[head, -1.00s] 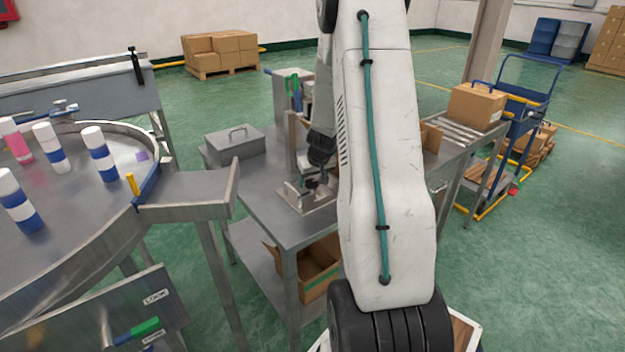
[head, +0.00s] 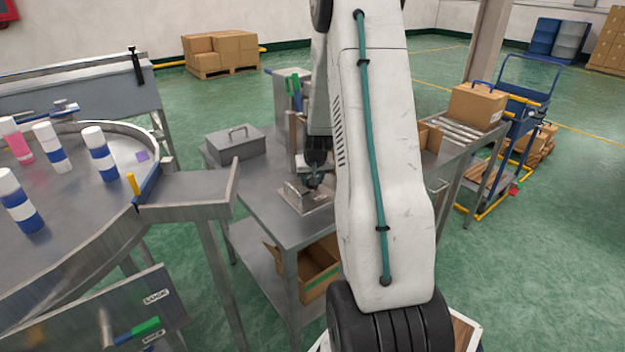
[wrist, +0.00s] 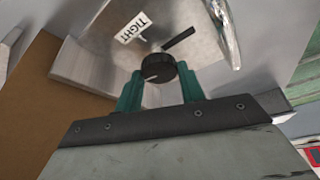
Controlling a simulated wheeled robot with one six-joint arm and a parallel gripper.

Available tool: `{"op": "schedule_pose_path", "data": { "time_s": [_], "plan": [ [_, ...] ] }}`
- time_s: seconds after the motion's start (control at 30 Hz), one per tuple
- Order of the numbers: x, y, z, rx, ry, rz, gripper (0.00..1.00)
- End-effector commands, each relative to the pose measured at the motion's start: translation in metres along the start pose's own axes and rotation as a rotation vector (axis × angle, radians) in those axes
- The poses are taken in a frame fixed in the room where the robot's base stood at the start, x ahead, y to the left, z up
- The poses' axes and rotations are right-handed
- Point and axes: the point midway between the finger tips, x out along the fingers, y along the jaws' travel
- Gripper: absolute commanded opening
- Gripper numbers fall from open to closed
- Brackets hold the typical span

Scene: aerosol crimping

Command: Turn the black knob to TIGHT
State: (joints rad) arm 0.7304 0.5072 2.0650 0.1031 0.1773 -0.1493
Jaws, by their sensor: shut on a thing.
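In the wrist view the black knob (wrist: 157,68) sits on a bare metal plate (wrist: 85,65). A white label reading TIGHT (wrist: 132,28) is on the plate beside the knob, with a short line running from it toward the knob. A dark bar lies on the plate on the knob's other side. A pale mark shows on the knob's near edge. My gripper (wrist: 160,86) has its two green fingers on either side of the knob and is shut on it. In the head view my gripper (head: 313,182) is small and dark, over the metal fixture (head: 306,203); the knob is hidden there.
A lidded metal box (head: 235,145) stands on the same steel table (head: 260,205), left of the fixture. A green-handled device (head: 293,95) stands behind. A round table (head: 85,235) with several cans is at left. A cardboard box (head: 318,268) is on the lower shelf.

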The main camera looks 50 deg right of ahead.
Motion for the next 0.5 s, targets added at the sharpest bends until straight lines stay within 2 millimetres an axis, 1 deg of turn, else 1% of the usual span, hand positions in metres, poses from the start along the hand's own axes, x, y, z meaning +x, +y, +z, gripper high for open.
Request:
{"op": "schedule_pose_path", "data": {
  "time_s": [0.5],
  "plan": [
    [0.0001,-0.0034,-0.0004,0.285,-0.001,0.12,0.16]
  ]
}}
